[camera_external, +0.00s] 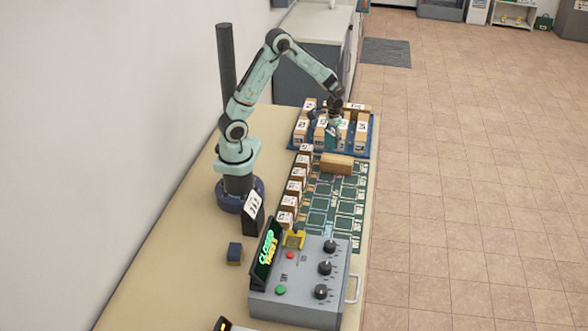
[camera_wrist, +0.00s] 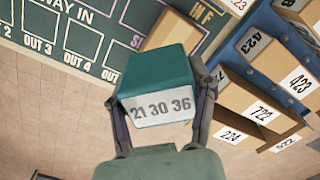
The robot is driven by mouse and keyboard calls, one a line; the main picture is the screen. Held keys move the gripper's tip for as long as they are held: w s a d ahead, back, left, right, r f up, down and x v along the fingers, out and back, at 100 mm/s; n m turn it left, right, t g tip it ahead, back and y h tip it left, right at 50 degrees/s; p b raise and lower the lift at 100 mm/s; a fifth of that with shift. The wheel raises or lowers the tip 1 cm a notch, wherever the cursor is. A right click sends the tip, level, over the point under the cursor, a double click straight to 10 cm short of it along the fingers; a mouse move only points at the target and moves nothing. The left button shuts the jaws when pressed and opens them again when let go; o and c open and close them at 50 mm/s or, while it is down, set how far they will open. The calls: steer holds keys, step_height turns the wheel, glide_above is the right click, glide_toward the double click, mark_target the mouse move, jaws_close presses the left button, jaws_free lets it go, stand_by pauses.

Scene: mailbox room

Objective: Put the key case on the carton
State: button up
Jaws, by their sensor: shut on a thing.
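My gripper (camera_external: 334,131) is shut on a teal case with a white front marked "21 30 36", the key case (camera_wrist: 158,78); one finger lies on each side of it in the wrist view. In the external view the case is too small to make out clearly. A plain brown carton (camera_external: 337,164) lies on the green mat, nearer the camera than my gripper. In the wrist view a tan box face (camera_wrist: 174,24), seemingly this carton, shows beyond the case and is partly hidden by it. The case appears held above the mat, apart from the carton.
A blue tray (camera_external: 368,150) with several labelled boxes stands beside my gripper. A row of small boxes (camera_external: 295,188) lines the left edge of the green mat (camera_external: 345,205). A grey control box (camera_external: 300,290) with knobs stands at the front. The table's left side is mostly bare.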

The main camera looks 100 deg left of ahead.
mark_target(337, 158)
steer(key=w+f, duration=0.1)
steer(key=w+a+f, duration=0.1)
steer(key=shift+a+f, duration=0.15)
steer(key=shift+f, duration=0.25)
steer(key=shift+a+f, duration=0.1)
steer(key=shift+f, duration=1.6)
steer(key=o, duration=1.2)
steer(key=shift+f, duration=0.1)
step_height(337, 158, up, 12)
steer(key=shift+r, duration=0.15)
